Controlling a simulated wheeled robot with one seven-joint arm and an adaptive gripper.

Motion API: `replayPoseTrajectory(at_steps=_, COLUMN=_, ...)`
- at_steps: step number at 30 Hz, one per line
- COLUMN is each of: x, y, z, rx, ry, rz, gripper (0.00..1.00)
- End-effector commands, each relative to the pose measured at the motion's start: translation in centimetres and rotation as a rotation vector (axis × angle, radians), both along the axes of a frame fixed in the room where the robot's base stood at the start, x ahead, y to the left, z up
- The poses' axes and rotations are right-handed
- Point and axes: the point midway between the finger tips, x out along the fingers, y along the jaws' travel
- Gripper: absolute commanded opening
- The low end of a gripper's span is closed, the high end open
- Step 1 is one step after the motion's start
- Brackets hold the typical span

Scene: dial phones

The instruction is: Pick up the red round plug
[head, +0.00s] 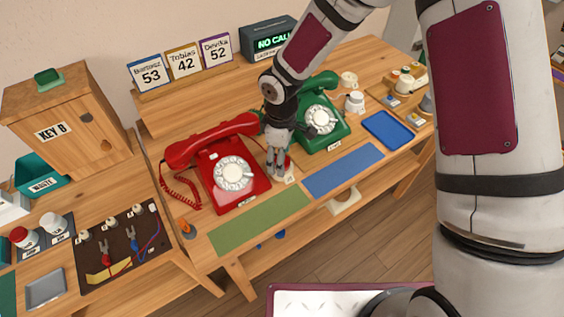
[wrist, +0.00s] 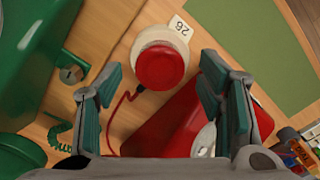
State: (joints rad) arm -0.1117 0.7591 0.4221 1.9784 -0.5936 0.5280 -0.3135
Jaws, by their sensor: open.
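The red round plug (wrist: 160,67) sits on a pale round base beside a tag reading 26 in the wrist view. A thin red cord runs from it towards the red phone. My gripper (head: 277,171) is open and points down between the red and green phones. In the wrist view its two fingers stand left and right of the plug, nearer the camera, with nothing between them. In the head view the fingers mostly hide the plug. I cannot tell how far above it the fingertips are.
The red dial phone (head: 232,173) stands left of my gripper and the green dial phone (head: 318,120) stands right, both close. A green mat (head: 258,221) and a blue mat (head: 343,170) lie clear along the front edge. A blue tray (head: 387,130) lies farther right.

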Motion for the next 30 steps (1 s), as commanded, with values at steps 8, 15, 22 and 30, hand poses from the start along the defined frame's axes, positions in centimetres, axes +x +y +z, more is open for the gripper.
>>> replayPoseTrajectory(at_steps=8, x=0.03, y=-0.02, z=-0.36, rx=0.0, ry=-0.001, rz=-0.001, gripper=0.61)
replayPoseTrajectory(at_steps=15, x=0.04, y=-0.01, z=-0.34, rx=0.0, ry=-0.001, rz=0.0, gripper=0.15)
replayPoseTrajectory(at_steps=22, x=0.03, y=-0.01, z=-0.33, rx=0.0, ry=-0.001, rz=0.0, gripper=0.15)
replayPoseTrajectory(at_steps=30, x=0.09, y=0.04, z=0.61, rx=0.001, ry=-0.003, rz=0.0, gripper=0.15)
